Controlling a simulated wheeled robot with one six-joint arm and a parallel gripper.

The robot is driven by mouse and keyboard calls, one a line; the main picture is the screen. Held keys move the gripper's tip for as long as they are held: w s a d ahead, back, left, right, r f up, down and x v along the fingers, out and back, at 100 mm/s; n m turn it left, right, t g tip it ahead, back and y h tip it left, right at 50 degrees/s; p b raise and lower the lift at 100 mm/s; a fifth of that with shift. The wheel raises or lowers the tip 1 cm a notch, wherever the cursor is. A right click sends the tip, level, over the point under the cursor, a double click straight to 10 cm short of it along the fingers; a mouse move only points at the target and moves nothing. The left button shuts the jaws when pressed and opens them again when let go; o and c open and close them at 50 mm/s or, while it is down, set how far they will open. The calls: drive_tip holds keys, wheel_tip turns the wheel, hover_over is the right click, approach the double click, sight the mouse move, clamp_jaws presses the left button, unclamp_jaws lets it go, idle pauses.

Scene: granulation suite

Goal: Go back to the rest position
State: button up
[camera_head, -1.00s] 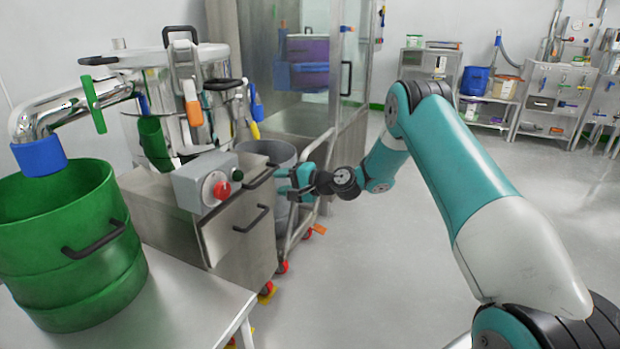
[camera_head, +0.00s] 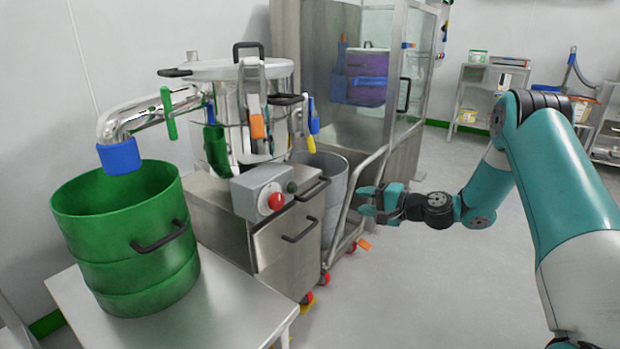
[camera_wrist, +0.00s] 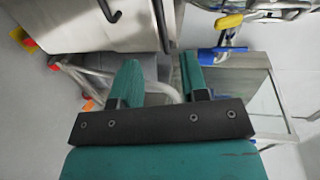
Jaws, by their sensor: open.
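My gripper (camera_head: 368,201) is on the teal arm at the right of the head view, held out in front of the grey bin (camera_head: 333,170) on its trolley. In the wrist view my gripper (camera_wrist: 160,80) shows two teal fingers spread apart with nothing between them. The steel machine cabinet (camera_head: 225,212) stands left of the gripper, with a control box (camera_head: 246,197) bearing a red knob on its front. I cannot tell the exact gap between the fingers and the bin or trolley.
A green drum (camera_head: 115,240) stands on a white table (camera_head: 225,312) at the lower left. A tall glass-fronted booth (camera_head: 412,80) stands behind the bin. Shelves (camera_head: 480,95) line the far wall. The floor (camera_head: 430,285) at the middle right is clear.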

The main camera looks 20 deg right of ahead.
drive_tip(key=shift+r, duration=0.1)
drive_tip(key=s+a+r+n+g, duration=0.45)
drive_tip(key=s+a+r, duration=0.2)
drive_tip(key=a, duration=0.35)
drive_tip(key=s+a+r+n+g, duration=0.45)
drive_tip(key=s+a+n, duration=0.2)
drive_tip(key=a, duration=0.35)
drive_tip(key=s+a+r+n+g+h, duration=0.1)
drive_tip(key=s+r+n+g+h, duration=0.2)
drive_tip(key=s, duration=0.9)
drive_tip(key=s+a+n+g+h, duration=0.15)
drive_tip(key=s+n, duration=0.25)
drive_tip(key=s, duration=0.9)
wheel_tip(320, 180, up, 32)
drive_tip(key=p, duration=3.1)
drive_tip(key=shift+w+d+t+p, duration=0.25)
drive_tip(key=shift+w+t+p, duration=0.1)
drive_tip(key=shift+w+t, duration=0.1)
drive_tip(key=shift+h, duration=0.25)
